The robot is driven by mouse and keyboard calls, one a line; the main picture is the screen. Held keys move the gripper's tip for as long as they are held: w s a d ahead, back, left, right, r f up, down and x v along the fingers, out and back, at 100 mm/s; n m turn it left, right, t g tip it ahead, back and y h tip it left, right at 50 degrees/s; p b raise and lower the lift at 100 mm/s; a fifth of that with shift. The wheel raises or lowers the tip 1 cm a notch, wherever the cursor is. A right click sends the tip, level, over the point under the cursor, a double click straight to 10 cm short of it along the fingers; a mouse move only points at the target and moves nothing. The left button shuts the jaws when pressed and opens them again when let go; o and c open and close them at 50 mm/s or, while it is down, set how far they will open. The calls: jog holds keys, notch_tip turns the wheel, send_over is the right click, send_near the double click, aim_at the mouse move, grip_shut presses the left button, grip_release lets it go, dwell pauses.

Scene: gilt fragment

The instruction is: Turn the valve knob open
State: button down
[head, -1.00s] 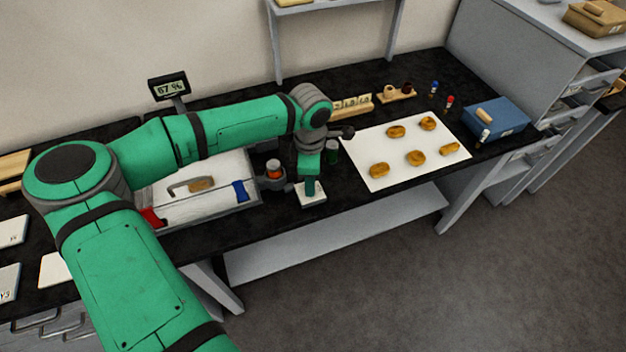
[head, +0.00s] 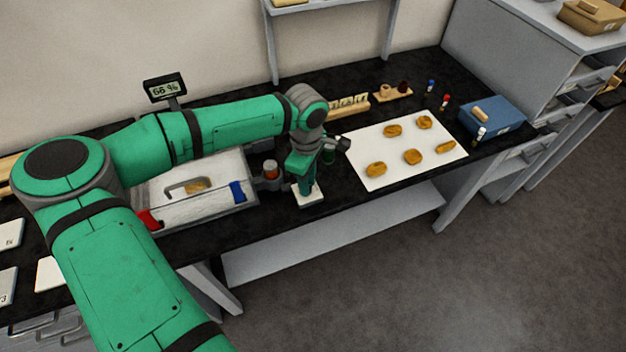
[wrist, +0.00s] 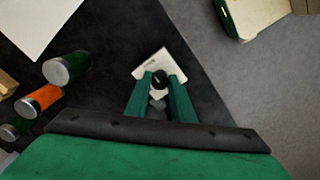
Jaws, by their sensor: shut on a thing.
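The valve is a dark round knob (wrist: 160,77) on a white square base plate (wrist: 143,69) at the front edge of the black bench. In the wrist view my gripper (wrist: 161,82) has a finger on each side of the knob and is shut on it. In the head view my gripper (head: 306,188) points down onto the plate (head: 312,199), and its fingers hide the knob. A small display (head: 165,87) at the back of the bench reads 66 %.
A case (head: 200,210) with a handle and red and blue latches stands left of my gripper. Jars (head: 270,170) stand close by. A white sheet (head: 380,180) with several golden fragments lies to the right. A blue box (head: 495,118) stands farther right.

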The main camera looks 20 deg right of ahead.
jog(key=shift+a, duration=0.15)
jog(key=c, duration=1.6)
grip_release()
jog(key=shift+c, duration=0.2)
jog(key=shift+o, duration=0.5)
jog(key=shift+r, duration=0.1)
notch_tip(320, 180, up, 11)
jog(key=shift+d, duration=0.2)
jog(key=shift+a, duration=0.1)
